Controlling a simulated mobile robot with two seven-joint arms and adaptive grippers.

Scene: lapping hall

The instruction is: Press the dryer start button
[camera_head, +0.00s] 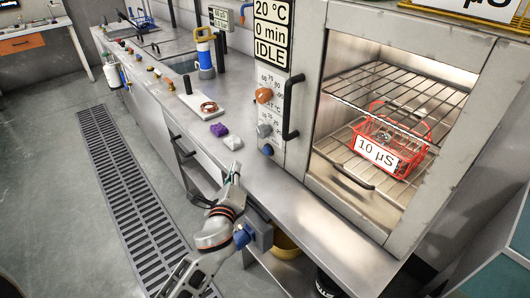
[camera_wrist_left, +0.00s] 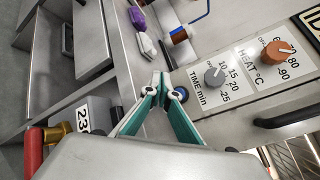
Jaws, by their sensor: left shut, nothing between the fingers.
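The dryer (camera_head: 310,120) stands on the steel counter, its display (camera_head: 271,32) reading 20 °C, 0 min, IDLE. A round blue button (camera_head: 268,150) sits low on its panel, below the grey time knob (camera_head: 264,131) and orange heat knob (camera_head: 264,95). My left gripper (camera_head: 235,168) is shut and empty, at the counter's front edge, left of and below the button in the head view. In the left wrist view, the shut fingertips (camera_wrist_left: 160,76) appear just left of the blue button (camera_wrist_left: 181,94), which is partly hidden by a finger. I cannot tell whether they touch. My right gripper is not in view.
A red basket (camera_head: 377,155) labelled 10 µS sits on a rack inside the dryer. A dark vertical handle (camera_head: 292,107) stands out beside the knobs. A white block (camera_head: 233,142) and purple piece (camera_head: 219,129) lie on the counter near my gripper. A floor grating (camera_head: 130,190) runs at left.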

